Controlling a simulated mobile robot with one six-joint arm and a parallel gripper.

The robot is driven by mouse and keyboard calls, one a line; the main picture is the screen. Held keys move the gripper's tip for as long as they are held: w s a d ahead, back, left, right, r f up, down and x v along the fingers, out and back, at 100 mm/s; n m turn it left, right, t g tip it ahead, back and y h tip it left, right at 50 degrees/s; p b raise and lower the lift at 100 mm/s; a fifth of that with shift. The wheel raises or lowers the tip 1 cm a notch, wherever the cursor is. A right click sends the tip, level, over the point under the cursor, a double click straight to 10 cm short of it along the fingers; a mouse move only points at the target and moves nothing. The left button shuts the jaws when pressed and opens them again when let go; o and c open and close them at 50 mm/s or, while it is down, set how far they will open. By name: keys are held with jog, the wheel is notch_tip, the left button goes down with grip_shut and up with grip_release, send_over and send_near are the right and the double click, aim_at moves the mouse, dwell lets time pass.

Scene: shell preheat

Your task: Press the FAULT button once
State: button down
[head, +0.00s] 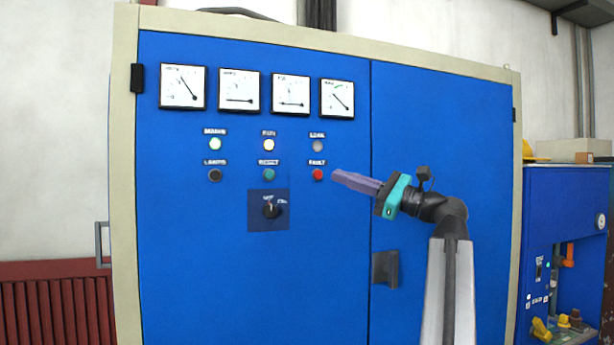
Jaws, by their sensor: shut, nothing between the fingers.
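The FAULT button (318,175) is a small round red button on the blue cabinet door, under a "FAULT" label (317,162). It is at the right end of the lower row and is fully visible. My gripper (335,177) is shut and empty, with its purple fingers pointing left toward the cabinet. In the picture the fingertips are just right of the red button. A thin strip of blue shows between them, and I cannot tell how far the tips are from the panel in depth.
A green button (269,175) and a dark button (215,175) share the row. Lamps (269,145) sit above, with several dial gauges (291,93) higher up. A rotary switch (271,210) is below. A dark door handle (385,268) juts out lower right. A smaller blue unit (566,220) stands at the right.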

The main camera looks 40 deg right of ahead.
dwell(0.3)
jog(key=b, duration=0.2)
send_near(318, 175)
jog(key=shift+w+a+r, duration=0.4)
jog(key=shift+w+a, duration=0.25)
jog(key=shift+w, duration=0.05)
jog(key=shift+w+a+r, duration=0.45)
jog(key=shift+w+a, duration=0.2)
jog(key=shift+w, duration=0.05)
jog(key=shift+w+a+r, duration=0.4)
jog(key=shift+w+a, duration=0.25)
jog(key=shift+w, duration=0.05)
jog(key=shift+w+d+p, duration=0.35)
jog(key=shift+w+p, duration=0.2)
jog(key=shift+w, duration=0.25)
dwell(1.9)
jog(key=shift+s+a, duration=0.1)
jog(key=shift+s+a+p, duration=0.3)
jog(key=shift+s+p, duration=0.15)
jog(key=shift+s, duration=0.25)
